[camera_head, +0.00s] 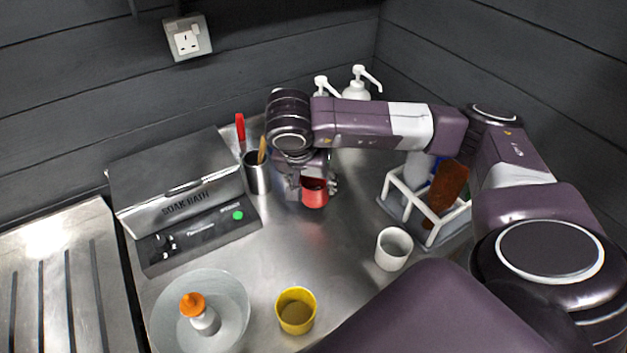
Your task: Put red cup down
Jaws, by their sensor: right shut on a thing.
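The red cup (314,193) is in the middle of the head view, over the steel worktop (330,255). My right gripper (312,184) is shut on the red cup, with fingers at its left and right sides. The cup looks upright. I cannot tell whether its base touches the worktop. My right arm comes in from the right and covers part of the space behind the cup. My left gripper is not in view.
A steel utensil pot (257,177) and the soak bath box (187,215) stand left. A yellow cup (296,310) and a bowl with an orange-topped bottle (238,325) are in front. A white cup (393,249) and a white rack (430,235) stand right. The centre worktop is clear.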

